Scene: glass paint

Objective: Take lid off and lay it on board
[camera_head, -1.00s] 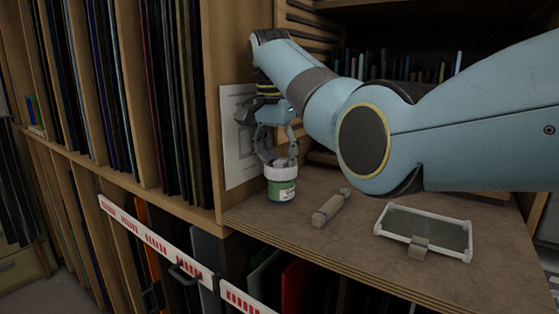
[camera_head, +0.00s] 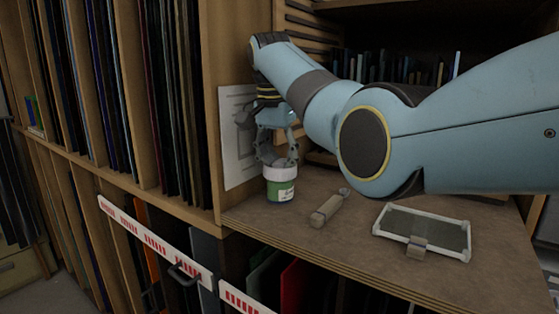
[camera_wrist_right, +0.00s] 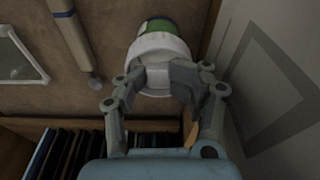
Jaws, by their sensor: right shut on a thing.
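A small jar with a green and white label (camera_head: 281,189) stands upright on the brown board (camera_head: 300,238), near its left end. Its white lid (camera_head: 280,171) is on top of the jar; I cannot tell how tightly it sits. The lid also shows in the right wrist view (camera_wrist_right: 155,46), with the green of the jar (camera_wrist_right: 158,24) beyond it. My right gripper (camera_head: 278,160) reaches down from above and is shut on the lid, its fingertips (camera_wrist_right: 170,76) at the white rim. My left gripper is not in view.
A tool with a pale handle (camera_head: 328,209) lies right of the jar. Farther right lies a white-framed glass panel (camera_head: 425,231) with a clip on its front edge. A wooden wall with a paper sheet (camera_head: 238,138) stands close left of the gripper. Bare board lies in front.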

